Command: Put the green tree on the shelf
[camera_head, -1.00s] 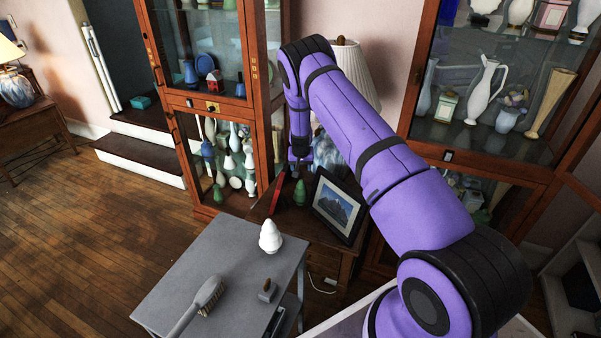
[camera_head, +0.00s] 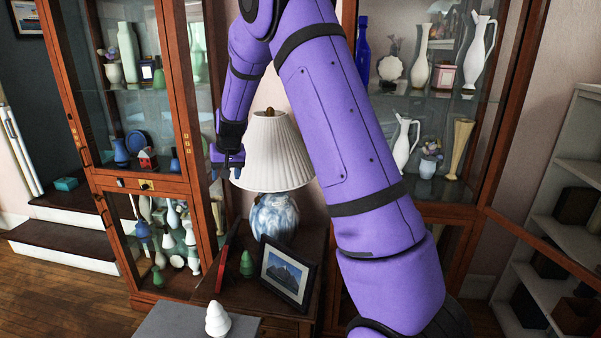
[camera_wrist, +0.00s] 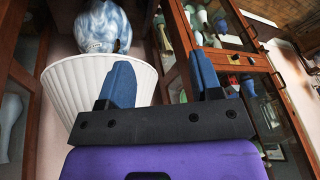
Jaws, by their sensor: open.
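A small green tree (camera_head: 247,264) stands upright on the dark wooden side table (camera_head: 262,302), left of a framed picture. A pale shelf unit (camera_head: 567,238) stands at the right. My gripper (camera_head: 227,168) is above the side table, beside the lampshade's left edge and well above the tree. In the wrist view my gripper (camera_wrist: 165,82) has its blue fingers apart with nothing between them. The side-table tree does not show there.
A table lamp (camera_head: 276,215) stands behind the tree, its shade close to my gripper. The framed picture (camera_head: 286,272) is right of the tree and a red item (camera_head: 228,256) left. A white tree (camera_head: 217,320) stands on the grey table (camera_head: 172,322). Glass cabinets flank the lamp.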

